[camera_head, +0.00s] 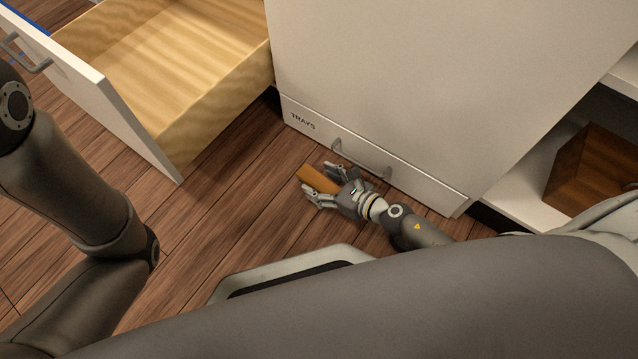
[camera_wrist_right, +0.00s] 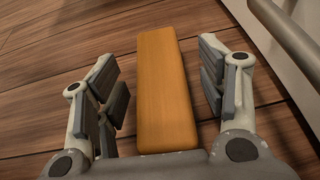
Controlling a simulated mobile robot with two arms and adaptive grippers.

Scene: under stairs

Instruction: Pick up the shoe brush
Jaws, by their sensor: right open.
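The shoe brush (camera_head: 319,181) shows as an orange-brown wooden block low at the wooden floor, in front of the cabinet's bottom drawer. In the right wrist view the brush (camera_wrist_right: 165,92) lies lengthwise between the fingers, with a gap on each side. Its bristles do not show. My right gripper (camera_head: 322,184) is open around the brush; in the right wrist view the gripper (camera_wrist_right: 163,85) has its fingers apart on both sides of it. My left arm comes in at the left of the head view, but its gripper is out of view.
A shut bottom drawer (camera_head: 420,186) labelled TRAYS, with a grey handle (camera_head: 362,164), is close beside my right gripper. An open, empty-looking wooden drawer (camera_head: 160,60) juts out at the upper left. A brown box (camera_head: 597,170) sits on a white shelf at right. The floor (camera_head: 215,215) to the left is clear.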

